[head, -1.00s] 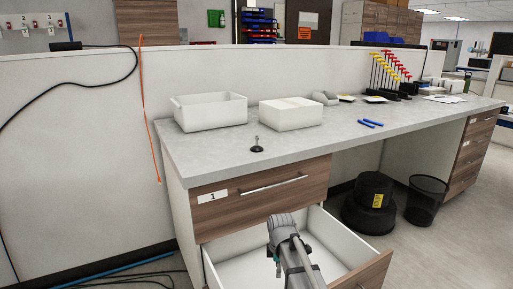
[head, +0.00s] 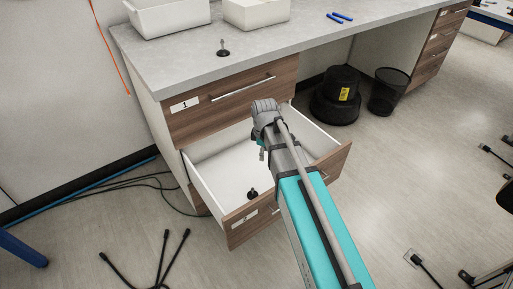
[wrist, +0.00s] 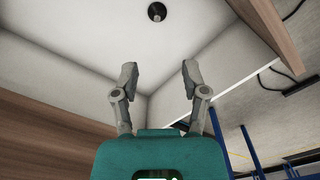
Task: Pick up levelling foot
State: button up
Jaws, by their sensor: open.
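One levelling foot (head: 252,194), a small dark disc-based part with a stem, is inside the open drawer (head: 192,178) near its front. The wrist view shows a dark round foot (wrist: 157,12) on the white drawer floor, beyond my fingertips. A second levelling foot (head: 222,51) stands upright on the grey worktop (head: 180,72). My gripper (wrist: 158,78) is open and empty, its two fingers apart over the drawer. In the head view my arm reaches over the drawer, and the fingers are mostly hidden behind it.
The drawer walls and wooden front (head: 240,222) bound the space around the gripper. A closed drawer marked 1 (head: 220,105) is above. Two white bins (head: 165,18) and blue tools (head: 339,17) are on the worktop. Black bins stand under it; cables lie on the floor.

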jog(key=s+d+r+m+p, duration=0.3)
jog(key=d+r+m+p, duration=0.1)
jog(key=r+p, duration=0.6)
jog(key=s+d+r+m+p, duration=0.4)
jog(key=r+m+p, duration=0.2)
jog(key=r+p, duration=0.5)
jog(key=s+d+r+m+p, duration=0.4)
jog(key=d+r+m+p, duration=0.1)
jog(key=r+p, duration=0.6)
jog(key=shift+r, duration=0.95)
